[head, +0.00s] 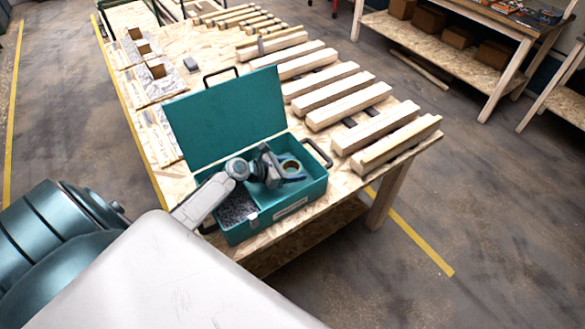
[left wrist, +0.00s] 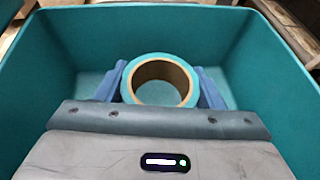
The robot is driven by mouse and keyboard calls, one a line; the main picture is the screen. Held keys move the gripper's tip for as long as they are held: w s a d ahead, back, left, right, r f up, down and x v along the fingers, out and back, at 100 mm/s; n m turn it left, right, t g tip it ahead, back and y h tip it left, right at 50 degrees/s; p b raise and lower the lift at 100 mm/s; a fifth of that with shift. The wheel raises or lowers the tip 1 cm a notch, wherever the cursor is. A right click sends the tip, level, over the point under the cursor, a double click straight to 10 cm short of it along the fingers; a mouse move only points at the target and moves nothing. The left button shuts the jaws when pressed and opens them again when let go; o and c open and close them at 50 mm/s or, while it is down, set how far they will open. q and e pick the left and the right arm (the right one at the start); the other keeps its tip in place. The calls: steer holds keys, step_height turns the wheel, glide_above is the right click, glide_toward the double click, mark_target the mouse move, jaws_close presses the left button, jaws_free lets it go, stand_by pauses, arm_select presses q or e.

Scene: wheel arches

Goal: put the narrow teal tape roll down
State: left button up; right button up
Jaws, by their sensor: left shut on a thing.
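The narrow teal tape roll (left wrist: 161,79) shows in the left wrist view as a teal ring around a brown cardboard core. My left gripper (left wrist: 160,88) is shut on it, with a blue finger on each side of the ring. In the head view the roll (head: 291,165) and my left gripper (head: 281,168) are within the right part of the open teal toolbox (head: 290,208). The wrist hides part of the roll there. I cannot tell whether the roll touches the box floor. My right gripper is not in view.
The toolbox lid (head: 226,117) stands open at the back. The box's left compartment holds grey small pieces (head: 236,208). A small grey block (head: 191,64) lies farther back.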

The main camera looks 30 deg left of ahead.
arm_select(q)
steer(key=o, duration=0.9)
steer(key=shift+s+f, duration=0.1)
steer(key=shift+f, duration=0.1)
steer(key=shift+o, duration=0.4)
steer(key=shift+r, duration=0.35)
steer(key=shift+s+a+r, duration=0.1)
steer(key=shift+s+r, duration=0.05)
steer(key=shift+r, duration=0.05)
steer(key=b+v, duration=0.2)
steer(key=v, duration=0.8)
steer(key=shift+s+a+r, duration=0.4)
steer(key=shift+s+r, duration=0.1)
steer(key=shift+s, duration=0.05)
